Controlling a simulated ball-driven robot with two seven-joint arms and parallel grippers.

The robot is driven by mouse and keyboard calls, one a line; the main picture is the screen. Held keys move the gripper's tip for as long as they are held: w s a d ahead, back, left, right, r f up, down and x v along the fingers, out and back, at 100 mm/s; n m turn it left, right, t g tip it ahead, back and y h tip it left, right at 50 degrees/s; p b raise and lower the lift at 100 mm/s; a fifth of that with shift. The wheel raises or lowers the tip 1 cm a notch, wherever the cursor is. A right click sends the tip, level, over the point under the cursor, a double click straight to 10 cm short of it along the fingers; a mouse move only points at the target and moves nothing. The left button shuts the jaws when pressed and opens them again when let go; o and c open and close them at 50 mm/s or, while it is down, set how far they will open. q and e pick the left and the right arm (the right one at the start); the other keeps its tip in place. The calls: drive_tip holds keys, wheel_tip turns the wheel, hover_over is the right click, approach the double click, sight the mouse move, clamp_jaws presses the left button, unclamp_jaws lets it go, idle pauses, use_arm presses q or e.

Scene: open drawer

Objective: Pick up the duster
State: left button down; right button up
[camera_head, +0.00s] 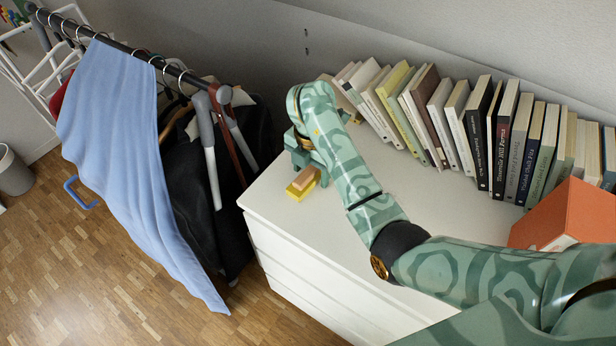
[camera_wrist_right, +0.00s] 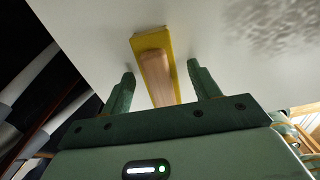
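The duster (camera_head: 301,185) has a yellow base and a wooden grip block on top. It lies on the white dresser top (camera_head: 400,200) near its left corner in the head view. In the right wrist view the duster (camera_wrist_right: 158,70) is ahead of my right gripper (camera_wrist_right: 160,83), with its near end between the two fingers. The fingers are wide apart, with a gap on both sides of the duster. In the head view my right gripper (camera_head: 308,155) is right beside the duster, partly hidden by my wrist. My left gripper is in neither view.
A long row of books (camera_head: 480,135) stands at the back of the dresser. An orange box-like object (camera_head: 570,215) is at the right. A clothes rack with a blue cloth (camera_head: 125,150) and dark garments stands left of the dresser. The dresser's middle is clear beneath my arm.

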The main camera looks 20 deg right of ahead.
drive_tip(key=c, duration=0.9)
